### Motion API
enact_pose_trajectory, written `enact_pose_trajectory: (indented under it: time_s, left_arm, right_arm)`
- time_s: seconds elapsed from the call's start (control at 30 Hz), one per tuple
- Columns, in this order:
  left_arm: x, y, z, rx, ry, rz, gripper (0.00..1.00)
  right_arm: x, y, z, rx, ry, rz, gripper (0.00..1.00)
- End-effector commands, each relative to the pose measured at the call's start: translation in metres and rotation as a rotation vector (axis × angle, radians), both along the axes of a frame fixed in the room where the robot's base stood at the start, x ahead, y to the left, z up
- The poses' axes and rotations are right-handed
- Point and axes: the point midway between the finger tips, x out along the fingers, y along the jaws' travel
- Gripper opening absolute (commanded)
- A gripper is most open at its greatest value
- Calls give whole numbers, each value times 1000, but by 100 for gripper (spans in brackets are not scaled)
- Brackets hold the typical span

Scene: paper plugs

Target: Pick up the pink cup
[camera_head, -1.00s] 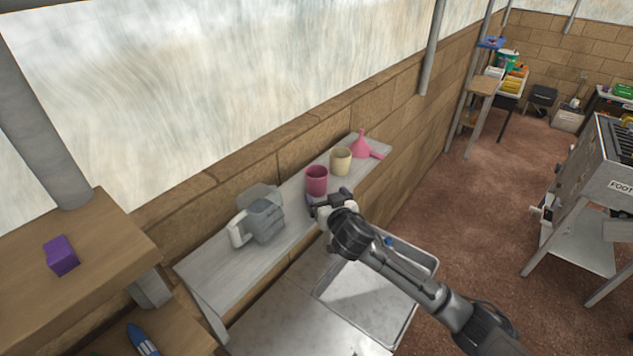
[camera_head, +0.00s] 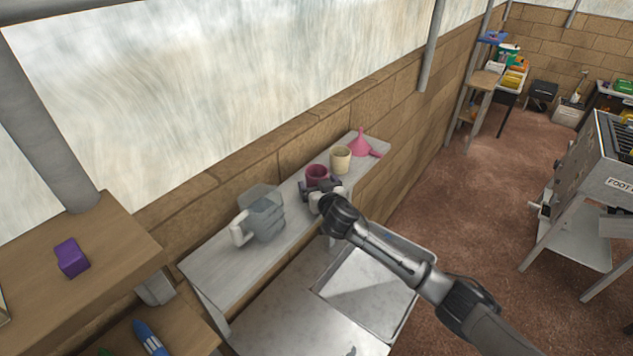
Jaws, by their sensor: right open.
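The pink cup (camera_head: 317,173) stands upright on the narrow grey shelf (camera_head: 225,271) along the brick wall. My right gripper (camera_head: 320,188) is open at the near side of the cup, with a finger to each side of its lower part. The gripper hides the lower front of the cup. I cannot tell whether the fingers touch it. My left gripper is not in view.
A cream cup (camera_head: 341,159) stands close to the right of the pink cup, and a pink funnel (camera_head: 362,145) is beyond it. A clear pitcher (camera_head: 264,217) stands to the left. A metal sink (camera_head: 372,297) lies below the shelf.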

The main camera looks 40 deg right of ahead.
Motion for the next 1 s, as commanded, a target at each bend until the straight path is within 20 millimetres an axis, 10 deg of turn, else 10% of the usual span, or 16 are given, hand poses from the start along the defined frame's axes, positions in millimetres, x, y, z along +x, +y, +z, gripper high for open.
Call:
enact_pose_trajectory:
  time_s: [0.67, 1.0]
  left_arm:
    - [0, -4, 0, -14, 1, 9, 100]
    - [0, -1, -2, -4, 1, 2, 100]
  right_arm:
    - [0, 0, 0, -1, 0, -1, 37]
    - [-2, -1, 1, 0, -1, -1, 37]
